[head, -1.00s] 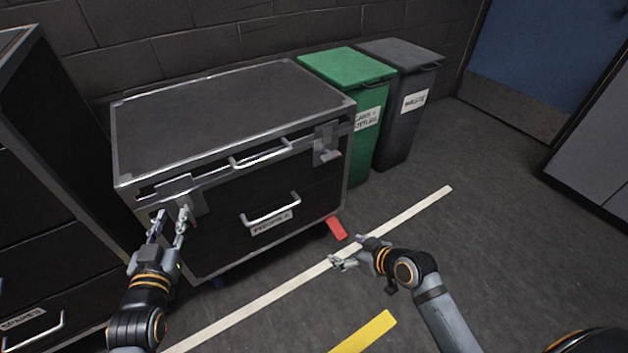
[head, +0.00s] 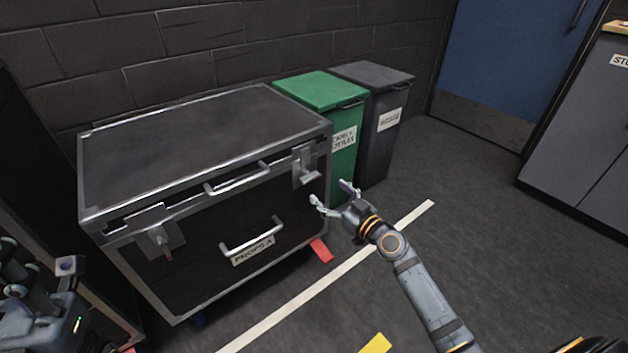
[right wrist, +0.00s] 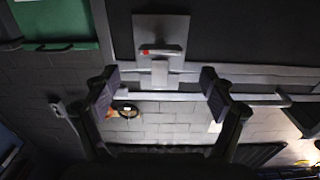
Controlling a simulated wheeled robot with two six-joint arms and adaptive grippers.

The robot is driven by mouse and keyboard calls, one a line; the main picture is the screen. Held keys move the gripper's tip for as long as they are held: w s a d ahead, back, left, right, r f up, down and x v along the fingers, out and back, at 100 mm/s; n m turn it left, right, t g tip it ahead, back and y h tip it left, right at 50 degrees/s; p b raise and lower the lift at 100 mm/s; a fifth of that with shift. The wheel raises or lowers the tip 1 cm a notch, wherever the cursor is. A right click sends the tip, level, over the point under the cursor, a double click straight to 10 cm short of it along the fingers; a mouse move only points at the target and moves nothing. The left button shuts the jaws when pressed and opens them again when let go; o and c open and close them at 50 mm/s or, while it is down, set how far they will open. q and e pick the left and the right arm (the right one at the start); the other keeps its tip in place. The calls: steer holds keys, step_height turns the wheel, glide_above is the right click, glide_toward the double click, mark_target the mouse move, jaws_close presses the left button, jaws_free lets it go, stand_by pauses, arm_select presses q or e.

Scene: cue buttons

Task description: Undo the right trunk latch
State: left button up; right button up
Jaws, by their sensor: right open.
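The black trunk (head: 205,140) with metal edges and a "PROPS A" label stands with its lid down. Its right latch (head: 305,165) is a grey plate with a crosswise handle; in the right wrist view the latch (right wrist: 161,35) shows a T-shaped handle with a red spot. My right gripper (head: 334,197) is open and empty, just right of and below this latch, apart from it. In the right wrist view its fingers (right wrist: 164,88) are spread with the latch beyond them. The left latch (head: 160,240) has its red-tipped handle pointing down. My left gripper (head: 35,285) is partly cut off at the left edge.
A green bin (head: 322,90) and a grey waste bin (head: 375,75) stand close to the trunk's right side. Another dark case (head: 22,205) is at the left. The floor (head: 470,230) to the right is clear.

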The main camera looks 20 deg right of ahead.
mark_target(309, 176)
steer(key=x, duration=0.7)
steer(key=shift+f, duration=0.1)
steer(key=c, duration=1.1)
steer(key=shift+c, duration=0.2)
